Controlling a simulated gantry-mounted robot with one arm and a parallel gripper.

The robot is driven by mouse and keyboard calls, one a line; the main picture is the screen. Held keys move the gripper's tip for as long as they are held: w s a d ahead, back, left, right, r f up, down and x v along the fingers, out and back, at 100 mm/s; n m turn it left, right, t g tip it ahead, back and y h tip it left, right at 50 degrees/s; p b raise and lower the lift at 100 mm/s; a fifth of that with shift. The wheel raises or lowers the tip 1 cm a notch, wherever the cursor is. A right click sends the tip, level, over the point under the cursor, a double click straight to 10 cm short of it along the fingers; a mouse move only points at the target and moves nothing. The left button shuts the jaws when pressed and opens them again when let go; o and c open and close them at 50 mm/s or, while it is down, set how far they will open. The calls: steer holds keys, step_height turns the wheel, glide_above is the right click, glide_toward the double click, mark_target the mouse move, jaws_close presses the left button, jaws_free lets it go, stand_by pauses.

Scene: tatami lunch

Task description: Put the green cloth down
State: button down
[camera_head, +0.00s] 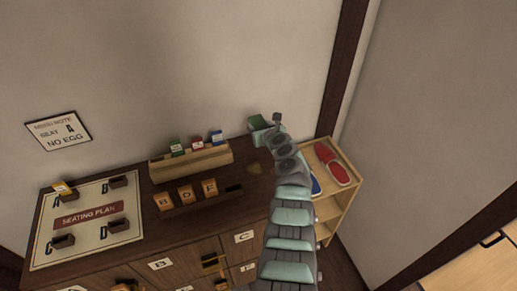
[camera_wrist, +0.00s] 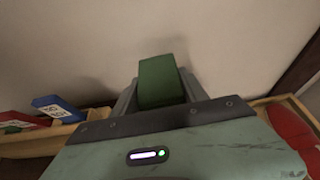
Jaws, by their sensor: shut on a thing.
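The green cloth (camera_wrist: 160,80) is a folded dark green block held between my gripper's fingers in the wrist view, with the pale wall close behind it. My gripper (camera_wrist: 158,92) is shut on it. In the head view the green cloth (camera_head: 257,122) shows at the far end of my arm, by the wall above the back right of the dark wooden cabinet. The arm hides part of my gripper (camera_head: 262,128) there. I cannot tell how high the cloth is above the cabinet top.
A wooden rack (camera_head: 192,162) with green, red and blue cards stands left of my gripper. Lettered blocks (camera_head: 186,194) sit before it, and a seating plan board (camera_head: 90,238) lies further left. A shelf (camera_head: 325,207) with red slippers (camera_head: 338,173) stands at right. Some cabinet top (camera_head: 247,190) is bare.

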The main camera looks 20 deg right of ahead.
step_height(320, 180, down, 6)
steer(key=b, duration=0.2)
steer(key=shift+r+b, duration=0.25)
steer(key=shift+b, duration=0.15)
step_height(320, 180, down, 4)
steer(key=b, duration=0.4)
steer(key=shift+f, duration=0.25)
steer(key=shift+r, duration=0.15)
steer(key=c, duration=0.6)
jaws_free()
